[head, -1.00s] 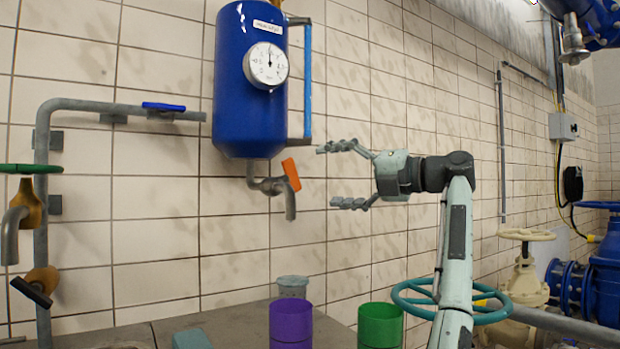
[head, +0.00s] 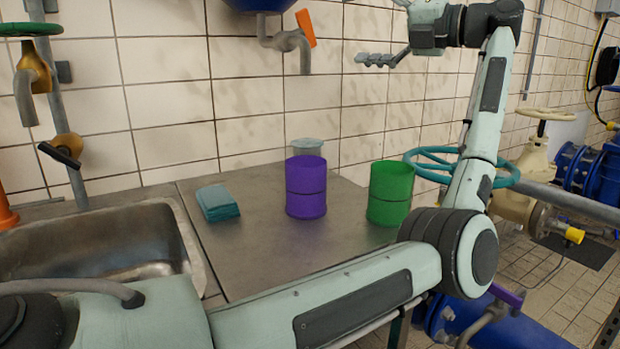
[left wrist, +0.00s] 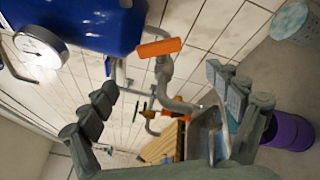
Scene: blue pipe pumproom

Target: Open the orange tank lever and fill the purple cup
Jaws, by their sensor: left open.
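The orange lever (head: 306,28) sits on the grey spout (head: 298,45) under the blue tank (head: 262,4), whose top is cut off. The purple cup (head: 306,190) stands upright on the metal counter, below the spout. My left gripper (head: 355,30) is open and empty, right of the spout, fingers pointing left; its upper finger is mostly out of the head view. In the left wrist view, the lever (left wrist: 159,47) and spout appear between or beyond the open fingers (left wrist: 162,82). The purple cup (left wrist: 290,132) shows behind the right finger. My right gripper is not in view.
A teal folded cloth (head: 217,203) lies left, beside the sink (head: 100,245). A teal wheel valve (head: 500,172) is at right. The counter front is bare.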

